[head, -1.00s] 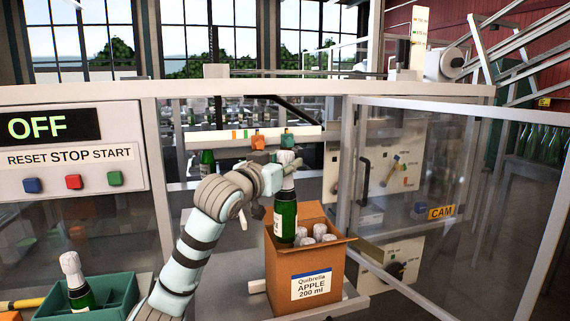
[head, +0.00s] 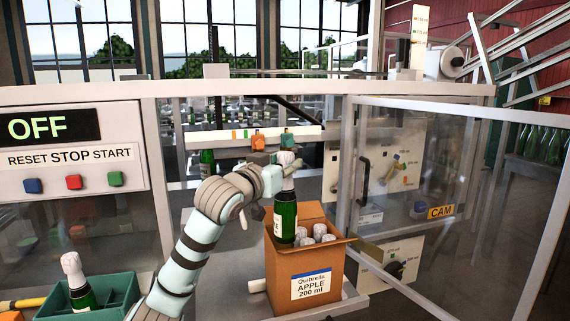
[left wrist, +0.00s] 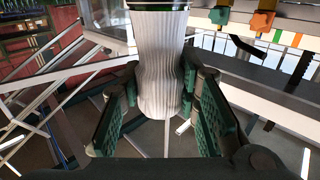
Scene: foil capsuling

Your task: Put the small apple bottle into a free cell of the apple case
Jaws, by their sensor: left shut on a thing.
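The small apple bottle (head: 285,221) is green glass with a white foil top and stands upright in the head view, over the left part of the case. My left gripper (head: 281,169) is shut on its foil neck, which fills the middle of the left wrist view (left wrist: 158,75). The cardboard apple case (head: 312,286) is open and labelled "Quibrella APPLE 200 ml". Several foil-topped bottles (head: 320,232) stand in it, to the right of the held bottle. My right gripper is not in view.
A green tray (head: 118,290) with a foil-topped bottle (head: 75,280) is at lower left. A control panel (head: 70,150) reads OFF. A clear guard door (head: 455,190) with a pale frame stands open right of the case. The case rests on a pale shelf (head: 352,305).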

